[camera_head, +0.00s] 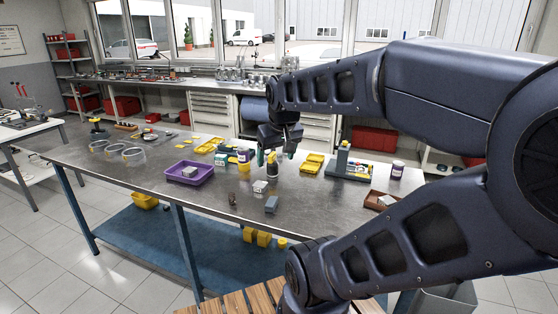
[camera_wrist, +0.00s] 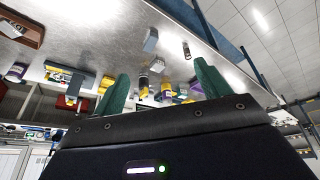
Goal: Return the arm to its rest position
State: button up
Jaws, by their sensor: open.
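My gripper (camera_head: 277,156) is above the steel workbench (camera_head: 150,172), near its middle. Its green fingertips point down and stand apart, with nothing visible between them. In the wrist view my gripper (camera_wrist: 165,85) shows two separated green fingers, with the bench and its objects beyond them. My arm reaches in from the right side of the head view and bends down to the gripper. A dark and yellow bottle (camera_head: 273,168) stands just behind or below the fingertips. I cannot tell whether the fingers touch it.
A purple tray (camera_head: 190,173) lies left of my gripper. A grey block (camera_head: 271,204) and a small metal part (camera_head: 260,187) sit near the front edge.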

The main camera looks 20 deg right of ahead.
jog(key=shift+s+f, duration=0.2)
jog(key=shift+s, duration=0.3)
jog(key=shift+s+f, duration=0.15)
jog(key=shift+s, duration=0.3)
